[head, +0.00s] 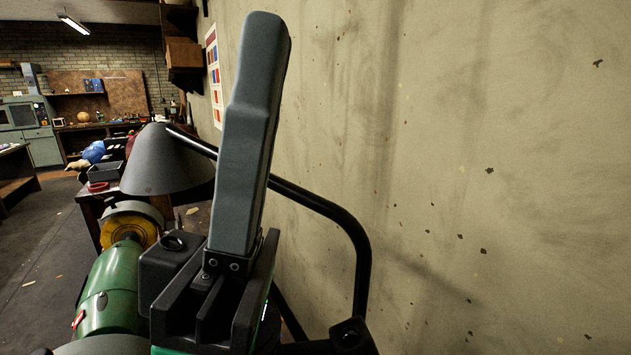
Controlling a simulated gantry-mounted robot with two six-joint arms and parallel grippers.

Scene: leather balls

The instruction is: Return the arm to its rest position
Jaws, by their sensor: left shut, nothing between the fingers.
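My left gripper (263,30) stands upright in the middle of the head view, its grey fingers pointing up and slightly right. The fingers are pressed together as one block, with nothing held between them. Its black body fills the lower middle. The gripper overlaps a stained beige wall in the picture, and I cannot tell the distance between them. My right gripper is not in view.
A grey lamp shade (168,165) on a curved black tube (330,210) stands close behind the gripper. A green machine (118,285) with a yellow disc is at lower left. The beige wall (490,120) fills the right. Open floor (35,270) lies left.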

